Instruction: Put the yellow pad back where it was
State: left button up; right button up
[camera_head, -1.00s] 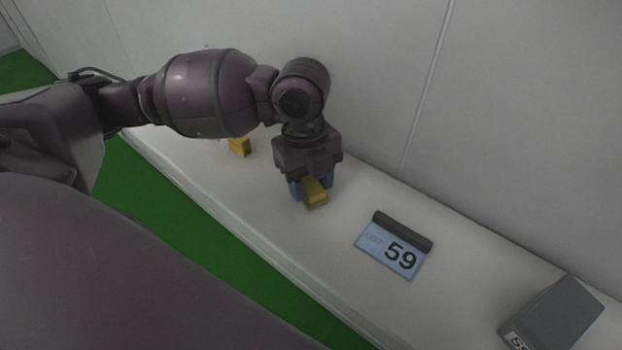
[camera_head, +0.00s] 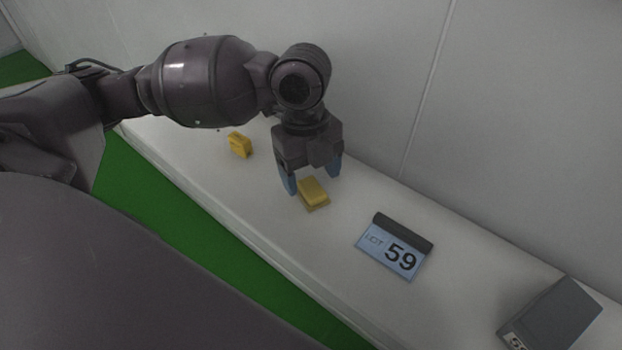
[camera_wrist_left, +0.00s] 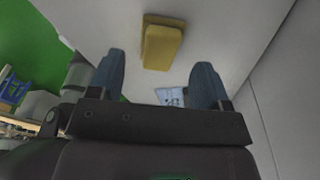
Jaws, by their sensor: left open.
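A yellow pad (camera_head: 313,191) rests on the white ledge (camera_head: 270,217), just below my left gripper (camera_head: 312,179) in the head view. A flat yellowish base shows along its lower edge. My left gripper has its blue fingers spread apart and holds nothing. In the left wrist view the yellow pad (camera_wrist_left: 162,47) lies beyond and between the open fingertips (camera_wrist_left: 160,68), apart from both. A second yellow piece (camera_head: 240,144) sits on the ledge to the left. My right gripper does not show.
A card with "59" (camera_head: 395,250) and a dark bar lies on the ledge to the right. A grey box (camera_head: 553,315) stands farther right. A pale wall (camera_head: 520,120) runs behind the ledge; green floor (camera_head: 150,200) lies in front.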

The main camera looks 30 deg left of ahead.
aim_at(306, 180)
pick_arm(q)
notch_tip(306, 180, up, 10)
jog(key=a+p, duration=0.1)
jog(key=shift+w+a, duration=0.15)
jog(key=shift+w, duration=0.2)
jog(key=shift+f, duration=0.1)
dwell(0.3)
